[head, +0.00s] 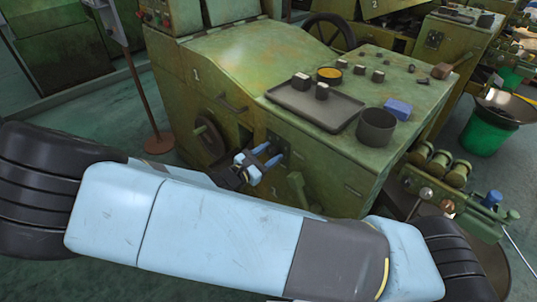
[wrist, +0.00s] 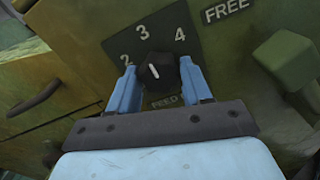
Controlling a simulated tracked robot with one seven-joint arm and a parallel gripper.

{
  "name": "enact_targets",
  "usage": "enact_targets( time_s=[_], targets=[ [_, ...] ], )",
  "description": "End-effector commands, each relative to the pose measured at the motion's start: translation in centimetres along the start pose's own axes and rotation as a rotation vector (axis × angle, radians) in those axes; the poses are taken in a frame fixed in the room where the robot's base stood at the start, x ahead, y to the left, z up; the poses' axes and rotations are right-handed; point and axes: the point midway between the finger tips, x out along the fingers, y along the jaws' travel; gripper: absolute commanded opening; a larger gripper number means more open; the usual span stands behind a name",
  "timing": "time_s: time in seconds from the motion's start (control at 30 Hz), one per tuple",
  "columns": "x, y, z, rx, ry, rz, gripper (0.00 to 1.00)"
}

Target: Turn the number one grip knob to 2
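The grip knob (wrist: 158,72) is black with a white pointer line, seen in the wrist view on a dark dial plate (wrist: 110,48) marked 2, 3 and 4. The line leans slightly left of straight up, roughly toward the 3. My gripper (wrist: 159,66) has one blue finger on each side of the knob. The fingers look spread, with narrow gaps beside the knob; contact cannot be made out. In the head view my gripper (head: 258,157) reaches the front of the green machine (head: 225,85) marked 1; the knob is too small to make out there.
A green lever handle (wrist: 285,62) stands right of the dial, near a FREE label. A bar handle (wrist: 35,95) is at left. In the head view, a handwheel (head: 208,138) is left of my gripper. A tray (head: 315,108) and dark pot (head: 376,127) stand on the machine top.

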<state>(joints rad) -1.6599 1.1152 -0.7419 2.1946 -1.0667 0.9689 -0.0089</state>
Motion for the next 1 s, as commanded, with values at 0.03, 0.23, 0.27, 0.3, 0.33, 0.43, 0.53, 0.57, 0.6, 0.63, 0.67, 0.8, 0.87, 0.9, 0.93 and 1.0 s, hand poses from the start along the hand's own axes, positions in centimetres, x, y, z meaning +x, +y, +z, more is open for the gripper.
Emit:
enact_targets(
  time_s=[0.03,0.23,0.27,0.3,0.33,0.43,0.53,0.57,0.6,0.63,0.67,0.8,0.87,0.9,0.93,1.0],
  targets=[
    [-0.01,0.00,0.00,0.000,0.000,0.000,0.44],
    [-0.02,0.00,-0.01,0.000,0.000,0.000,0.24],
    [-0.02,0.00,-0.01,0.000,0.000,0.000,0.22],
    [-0.02,0.00,-0.01,0.000,0.000,0.000,0.18],
    [-0.02,0.00,-0.01,0.000,0.000,0.000,0.15],
    [-0.07,0.09,-0.04,-0.001,0.000,-0.001,0.12],
    [-0.04,0.05,-0.04,-0.008,0.001,0.000,0.12],
    [-0.04,0.04,-0.05,-0.013,0.001,0.000,0.12],
    [-0.03,0.02,-0.05,-0.021,0.002,0.000,0.12],
    [-0.04,0.01,-0.06,-0.029,0.002,0.000,0.12],
    [-0.04,-0.01,-0.06,-0.039,0.002,0.000,0.12],
    [0.03,-0.03,-0.07,-0.106,0.004,-0.002,0.12],
    [0.01,-0.03,-0.05,-0.145,0.004,-0.002,0.12],
    [0.04,-0.06,-0.07,-0.176,0.004,-0.002,0.12],
    [0.05,-0.07,-0.08,-0.200,0.004,-0.003,0.12],
    [0.04,-0.07,-0.07,-0.261,0.005,-0.002,0.12]
  ],
)
